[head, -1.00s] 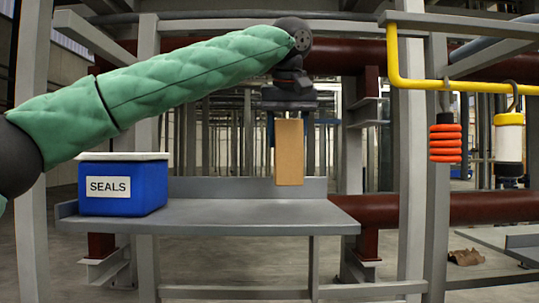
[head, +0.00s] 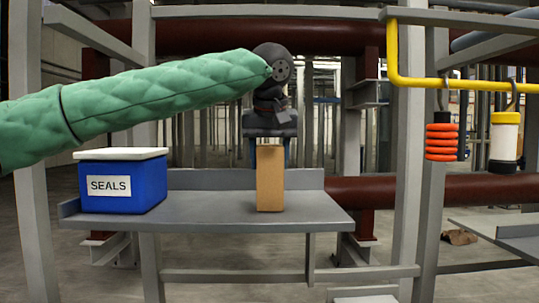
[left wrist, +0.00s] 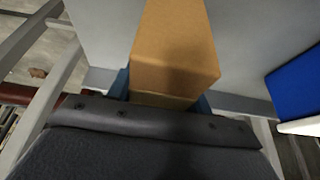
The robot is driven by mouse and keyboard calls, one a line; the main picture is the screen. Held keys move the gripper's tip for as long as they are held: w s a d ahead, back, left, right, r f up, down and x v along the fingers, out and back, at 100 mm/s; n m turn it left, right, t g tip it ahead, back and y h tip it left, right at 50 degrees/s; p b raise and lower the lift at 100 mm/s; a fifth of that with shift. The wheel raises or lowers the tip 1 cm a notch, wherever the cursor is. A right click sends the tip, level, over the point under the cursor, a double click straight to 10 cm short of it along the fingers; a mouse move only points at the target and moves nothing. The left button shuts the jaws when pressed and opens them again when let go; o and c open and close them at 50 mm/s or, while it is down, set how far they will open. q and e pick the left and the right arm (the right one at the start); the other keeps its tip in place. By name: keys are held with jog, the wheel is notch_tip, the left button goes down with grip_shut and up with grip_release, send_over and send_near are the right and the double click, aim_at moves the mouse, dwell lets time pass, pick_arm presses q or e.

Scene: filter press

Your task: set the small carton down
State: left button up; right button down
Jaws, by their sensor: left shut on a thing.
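The small carton (head: 270,180) is a plain brown upright box over the middle of the grey shelf (head: 200,220). Its lower end appears at or just above the shelf surface; I cannot tell whether it touches. My left gripper (head: 270,150) points down from above and is shut on the carton's upper end. In the left wrist view the carton (left wrist: 175,50) extends away from the gripper (left wrist: 165,92), with a blue finger on each side. My right gripper is not in view.
A blue box with a white lid, labelled SEALS (head: 122,186), stands on the shelf's left part. The shelf right of the carton is clear.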

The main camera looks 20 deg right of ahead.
pick_arm(q)
jog(key=shift+d, duration=0.1)
jog(key=shift+w+f, duration=0.15)
jog(key=shift+f, duration=0.05)
jog(key=o, duration=1.2)
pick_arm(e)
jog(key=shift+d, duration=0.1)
pick_arm(q)
jog(key=shift+r, duration=0.2)
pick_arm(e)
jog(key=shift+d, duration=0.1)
pick_arm(q)
jog(key=b+v, duration=0.3)
jog(key=v, duration=0.3)
jog(key=shift+s+r+b, duration=0.3)
jog(key=shift+r+b, duration=0.05)
jog(key=b+v, duration=0.1)
jog(key=v, duration=0.2)
jog(key=shift+r, duration=0.3)
jog(key=shift+v, duration=0.8)
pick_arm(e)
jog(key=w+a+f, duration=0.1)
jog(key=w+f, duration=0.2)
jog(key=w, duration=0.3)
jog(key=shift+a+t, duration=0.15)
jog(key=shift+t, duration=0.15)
